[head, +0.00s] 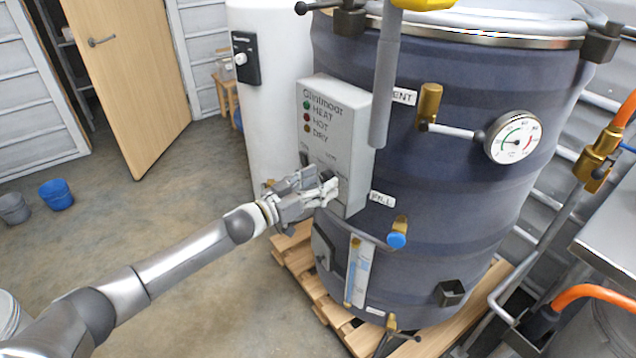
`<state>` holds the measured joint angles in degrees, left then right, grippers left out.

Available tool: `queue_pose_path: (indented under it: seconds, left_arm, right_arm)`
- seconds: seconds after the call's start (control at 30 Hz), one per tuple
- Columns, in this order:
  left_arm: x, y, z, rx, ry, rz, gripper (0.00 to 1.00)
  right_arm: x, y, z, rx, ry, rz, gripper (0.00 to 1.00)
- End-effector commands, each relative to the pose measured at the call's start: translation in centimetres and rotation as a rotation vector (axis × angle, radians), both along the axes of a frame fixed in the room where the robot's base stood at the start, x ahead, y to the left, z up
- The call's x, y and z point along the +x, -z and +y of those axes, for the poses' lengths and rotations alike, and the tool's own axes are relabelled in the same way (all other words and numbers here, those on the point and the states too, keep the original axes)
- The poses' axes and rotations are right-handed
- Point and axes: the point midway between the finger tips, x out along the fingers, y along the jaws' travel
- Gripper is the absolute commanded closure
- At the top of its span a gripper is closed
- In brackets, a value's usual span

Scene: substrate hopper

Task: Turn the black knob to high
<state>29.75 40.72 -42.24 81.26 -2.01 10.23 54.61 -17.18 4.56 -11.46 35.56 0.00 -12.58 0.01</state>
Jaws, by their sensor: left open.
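The grey control box (336,135) is fixed to the front of the dark blue tank (440,190). It carries the word Glintmoor and lamps marked HEAT, HOT and DRY. A small black part (304,158) shows at its lower left edge; I cannot tell if it is the knob. My left gripper (329,189) is open at the lower part of the box and covers what is there. No black knob shows clearly, so its setting cannot be read. Whether the fingers touch anything cannot be told. My right gripper is out of view.
A dial gauge (513,137), a brass valve (429,103) and a blue-capped tap (397,239) stick out from the tank. A sight tube (357,272) hangs below the box. The tank stands on a wooden pallet (296,258). The floor at left is mostly clear.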

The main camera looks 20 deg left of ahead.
Motion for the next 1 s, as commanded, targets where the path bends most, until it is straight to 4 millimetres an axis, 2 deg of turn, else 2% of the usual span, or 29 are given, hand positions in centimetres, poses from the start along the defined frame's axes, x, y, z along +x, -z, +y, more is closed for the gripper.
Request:
queue_pose_path:
  seconds: [0.07, 0.43, 0.77, 1.0]
  left_arm:
    - [-0.01, -0.01, 0.01, 0.000, 0.000, 0.000, 0.42]
    - [-0.02, -0.02, 0.04, 0.000, 0.000, 0.000, 0.88]
    - [-0.02, -0.06, 0.05, 0.042, -0.001, -0.027, 0.88]
    - [0.00, -0.12, 0.07, 0.170, -0.001, -0.107, 0.88]
  right_arm:
    - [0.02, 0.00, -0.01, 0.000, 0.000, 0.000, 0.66]
    - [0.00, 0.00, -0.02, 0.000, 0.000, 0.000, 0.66]
    - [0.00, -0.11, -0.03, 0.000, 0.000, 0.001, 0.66]
    - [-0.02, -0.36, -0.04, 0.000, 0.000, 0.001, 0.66]
